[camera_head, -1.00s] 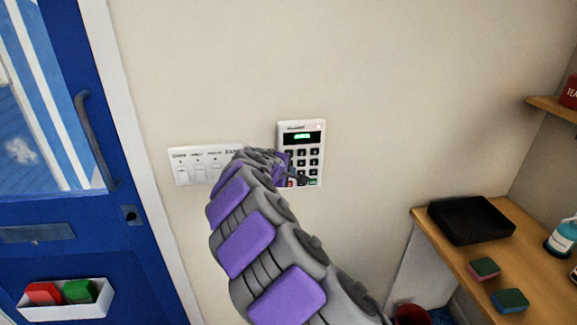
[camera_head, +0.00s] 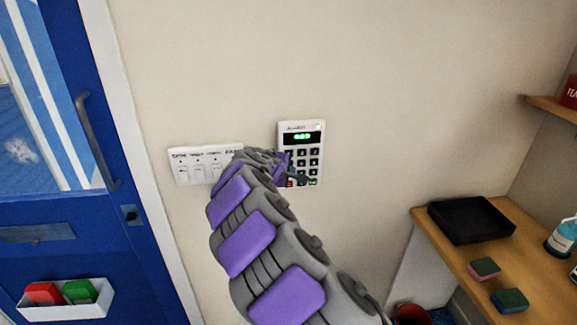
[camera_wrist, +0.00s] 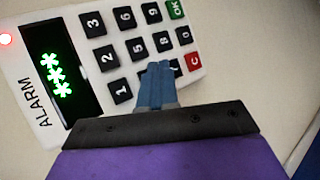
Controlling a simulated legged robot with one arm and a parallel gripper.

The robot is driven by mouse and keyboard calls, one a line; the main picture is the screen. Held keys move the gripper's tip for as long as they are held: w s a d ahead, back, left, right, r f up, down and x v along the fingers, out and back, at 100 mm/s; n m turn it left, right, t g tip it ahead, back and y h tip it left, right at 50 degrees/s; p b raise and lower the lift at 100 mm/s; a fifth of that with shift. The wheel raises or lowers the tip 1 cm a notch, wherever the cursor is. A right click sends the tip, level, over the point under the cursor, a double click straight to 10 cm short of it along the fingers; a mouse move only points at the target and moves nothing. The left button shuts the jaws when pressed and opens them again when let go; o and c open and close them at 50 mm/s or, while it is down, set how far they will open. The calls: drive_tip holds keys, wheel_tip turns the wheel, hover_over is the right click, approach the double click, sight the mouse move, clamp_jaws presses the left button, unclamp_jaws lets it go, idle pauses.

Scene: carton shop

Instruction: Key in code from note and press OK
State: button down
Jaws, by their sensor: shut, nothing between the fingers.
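The white alarm keypad (camera_head: 301,125) is mounted on the wall, with a lit display and dark keys. In the wrist view the keypad (camera_wrist: 50,28) appears turned sideways. Its display (camera_wrist: 57,72) shows three green asterisks, and a red light glows at its corner. The green OK key (camera_wrist: 176,9) and red C key (camera_wrist: 194,62) are visible. My gripper (camera_wrist: 160,66) is shut and empty. Its blue fingertips are in front of the 4 and 7 keys, partly hiding them. I cannot tell whether they touch. No note with a code is visible.
A white switch panel (camera_head: 184,175) is left of the keypad. The blue door (camera_head: 60,205) with a handle is further left, carrying a white holder (camera_head: 70,311). A wooden counter (camera_head: 450,246) at right holds a black tray (camera_head: 436,212) and sponges. The wall above the keypad is clear.

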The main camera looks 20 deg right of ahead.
drive_tip(key=shift+w, duration=0.1)
drive_tip(key=shift+w+d, duration=0.15)
drive_tip(key=shift+w, duration=0.05)
drive_tip(key=shift+w+r, duration=0.1)
drive_tip(key=shift+w, duration=0.25)
idle(0.7)
drive_tip(key=shift+s, duration=0.8)
drive_tip(key=shift+s+a+p, duration=0.1)
drive_tip(key=shift+a+p, duration=0.1)
drive_tip(key=shift+p, duration=0.1)
drive_tip(key=s, duration=0.2)
drive_tip(key=s+a, duration=0.1)
drive_tip(key=s, duration=0.1)
drive_tip(key=shift+s+a, duration=0.15)
drive_tip(key=shift+s, duration=0.15)
idle(2.3)
